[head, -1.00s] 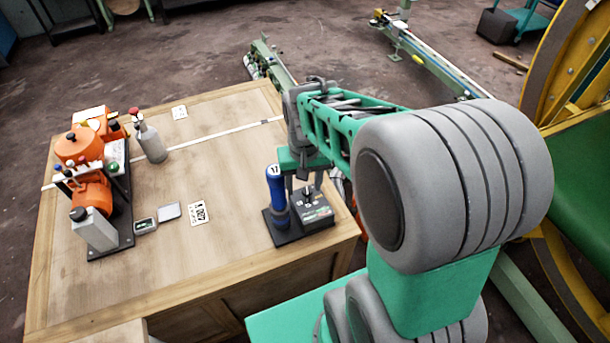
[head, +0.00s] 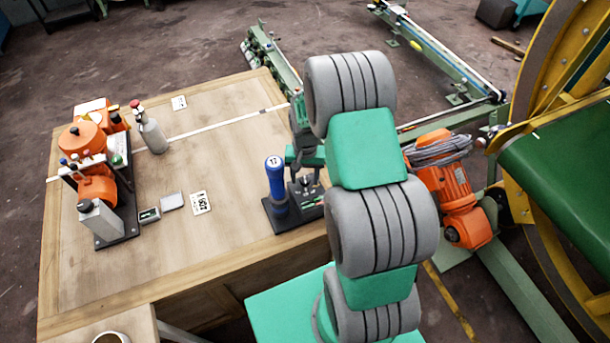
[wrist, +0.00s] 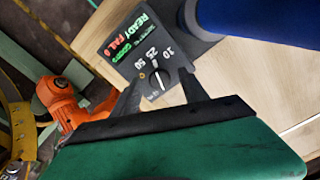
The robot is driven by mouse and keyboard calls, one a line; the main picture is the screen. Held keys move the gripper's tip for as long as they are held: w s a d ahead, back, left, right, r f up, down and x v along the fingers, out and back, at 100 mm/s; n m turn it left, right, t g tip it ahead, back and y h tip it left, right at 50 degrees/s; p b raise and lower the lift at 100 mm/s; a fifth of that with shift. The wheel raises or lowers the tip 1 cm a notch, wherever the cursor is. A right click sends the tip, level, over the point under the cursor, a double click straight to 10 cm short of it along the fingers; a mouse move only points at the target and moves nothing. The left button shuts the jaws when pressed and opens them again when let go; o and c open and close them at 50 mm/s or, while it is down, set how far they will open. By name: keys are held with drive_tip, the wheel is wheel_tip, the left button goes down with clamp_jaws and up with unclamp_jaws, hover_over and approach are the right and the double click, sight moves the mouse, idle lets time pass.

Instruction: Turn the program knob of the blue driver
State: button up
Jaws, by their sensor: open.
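The blue driver (head: 276,182) stands upright in a dark holder at the table's right edge. Its blue body also shows at the top right of the wrist view (wrist: 262,20). Beside it is a black control box (wrist: 118,42) with READY and FAIL lettering and a dial marked 10, 25 and 50. The small program knob (wrist: 157,82) sits at the dial's centre with a pale pointer line. My gripper (wrist: 161,78) is open, with one dark finger on each side of the knob; contact cannot be told. In the head view my arm partly hides the box.
The wooden table (head: 235,220) is mostly clear in the middle. An orange machine (head: 97,185) and a grey bottle (head: 150,132) stand at its left. Small cards and a little device lie between. An orange motor (head: 452,195) is beyond the right edge.

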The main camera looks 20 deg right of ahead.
drive_tip(key=shift+c, duration=0.3)
clamp_jaws()
drive_tip(key=shift+n, duration=0.3)
drive_tip(key=n+b, duration=0.1)
drive_tip(key=n, duration=0.1)
drive_tip(key=shift+n+b, duration=0.3)
drive_tip(key=shift+b, duration=0.05)
drive_tip(key=n+b, duration=0.1)
drive_tip(key=n, duration=0.3)
drive_tip(key=shift+n+b, duration=0.3)
drive_tip(key=shift+b, duration=0.1)
drive_tip(key=n+b, duration=0.1)
drive_tip(key=n, duration=0.3)
drive_tip(key=shift+n+b, duration=0.6)
drive_tip(key=shift+n, duration=1.4)
drive_tip(key=shift+r, duration=0.1)
